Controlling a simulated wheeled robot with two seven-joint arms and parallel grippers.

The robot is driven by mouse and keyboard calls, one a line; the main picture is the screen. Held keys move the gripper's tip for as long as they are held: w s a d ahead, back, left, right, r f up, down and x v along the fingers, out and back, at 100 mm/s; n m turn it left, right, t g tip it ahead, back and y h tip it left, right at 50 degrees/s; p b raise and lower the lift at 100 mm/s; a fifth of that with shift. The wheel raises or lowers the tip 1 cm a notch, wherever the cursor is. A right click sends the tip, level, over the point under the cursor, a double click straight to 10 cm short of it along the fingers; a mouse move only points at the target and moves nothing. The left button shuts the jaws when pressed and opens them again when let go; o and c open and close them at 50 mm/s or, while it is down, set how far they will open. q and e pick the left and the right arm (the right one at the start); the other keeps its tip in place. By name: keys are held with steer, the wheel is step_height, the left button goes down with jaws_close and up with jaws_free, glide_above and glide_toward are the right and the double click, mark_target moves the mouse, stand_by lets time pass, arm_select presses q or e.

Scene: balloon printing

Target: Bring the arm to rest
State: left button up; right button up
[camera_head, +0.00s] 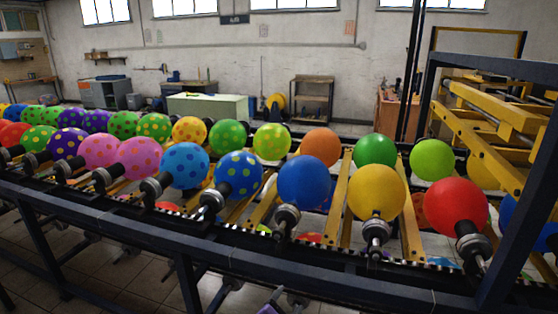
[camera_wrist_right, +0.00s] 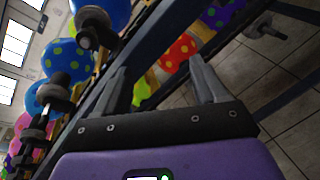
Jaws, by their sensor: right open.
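My right gripper (camera_head: 275,296) shows only as a small purple and grey part at the bottom edge of the head view, below the front rail of the balloon line. In the right wrist view its two grey fingers (camera_wrist_right: 158,70) stand apart with nothing held between them. Beyond the fingers lie a dark rail and a red balloon with yellow dots (camera_wrist_right: 178,52). My left gripper is not in view.
The dark front rail (camera_head: 240,258) crosses the head view. Balloons on holders line it, including a blue one (camera_head: 304,183), a yellow one (camera_head: 377,191) and a red one (camera_head: 455,206). A dark post (camera_head: 518,225) stands at right. Tiled floor (camera_wrist_right: 288,65) shows below.

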steer(key=s+d+f+m+g+y+p, duration=0.1)
steer(key=s+d+f+m+g, duration=0.4)
steer(key=s+f, duration=0.45)
steer(key=s+d+f+m+g+y+p, duration=0.1)
steer(key=s+d+f+m+g, duration=0.2)
steer(key=s+d+f+g, duration=0.55)
steer(key=s+a+f+m+y+p, duration=0.1)
steer(key=s+a+f+m+y, duration=0.1)
steer(key=s+m, duration=0.5)
steer(key=s+a+f+m+y+p, duration=0.1)
steer(key=s+a+m+y, duration=0.3)
steer(key=m, duration=0.7)
steer(key=s+f+y, duration=0.1)
steer(key=s+y, duration=0.1)
steer(key=shift+s+m+y, duration=0.35)
steer(key=shift+m+y, duration=0.05)
steer(key=shift+a, duration=0.1)
